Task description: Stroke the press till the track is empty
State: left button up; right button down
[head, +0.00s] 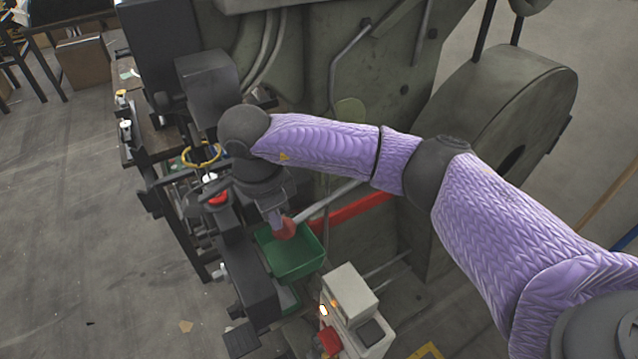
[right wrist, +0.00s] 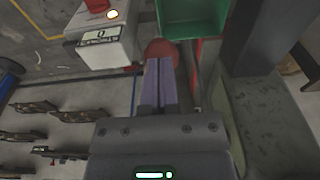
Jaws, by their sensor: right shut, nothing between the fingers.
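The press (head: 385,65) is a large grey-green machine behind my right arm. My right gripper (head: 277,220) is shut, its fingertips at a red round knob (head: 288,230) above a green bin. In the right wrist view the shut fingers (right wrist: 159,70) point at the same red knob (right wrist: 161,50), with nothing between them. Whether they touch it or only overlap it, I cannot tell. I cannot make out the track or any rivets on it; my right wrist and dark machine parts cover much of that area. My left gripper is not in view.
The green bin (head: 292,270) hangs below the knob. A white control box (head: 350,293) with a red button (head: 329,340) stands beside it; its display (right wrist: 100,36) is too small to read surely. A yellow ring (head: 201,155) is left of my wrist. Open floor lies left.

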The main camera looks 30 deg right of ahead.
jog(key=shift+f, duration=0.6)
jog(key=shift+r, duration=0.35)
jog(key=a+r+p, duration=0.2)
jog(key=r, duration=0.1)
jog(key=a+r+p, duration=0.1)
jog(key=shift+r, duration=0.35)
dwell(1.0)
